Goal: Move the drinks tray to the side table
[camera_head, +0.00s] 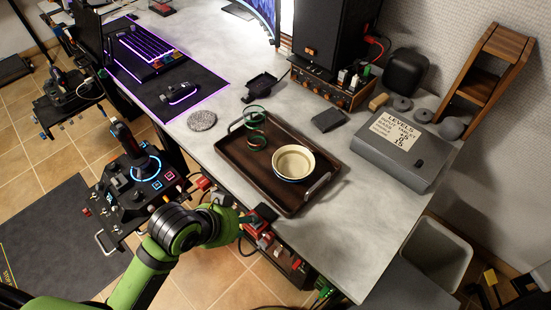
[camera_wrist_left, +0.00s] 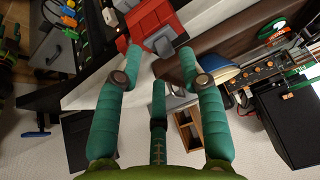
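The brown drinks tray (camera_head: 232,158) lies on the grey desk near its front edge, with a metal handle at each end. In the head view my green left gripper (camera_head: 236,226) is low beside the desk's front edge, apart from the tray. The left wrist view shows its fingers (camera_wrist_left: 160,60) spread and empty, with a red block (camera_wrist_left: 153,25) just beyond them. Part of the tray (camera_wrist_left: 225,22) shows behind. My right gripper is not in view. I cannot clearly identify the side table.
A joystick panel (camera_head: 140,180) stands left of my arm. Red switch boxes (camera_head: 262,218) line the desk's front edge. A grey box (camera_head: 402,158) and a black wallet-like item (camera_head: 328,120) lie behind the tray. A grey bin (camera_head: 436,252) stands right of the desk.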

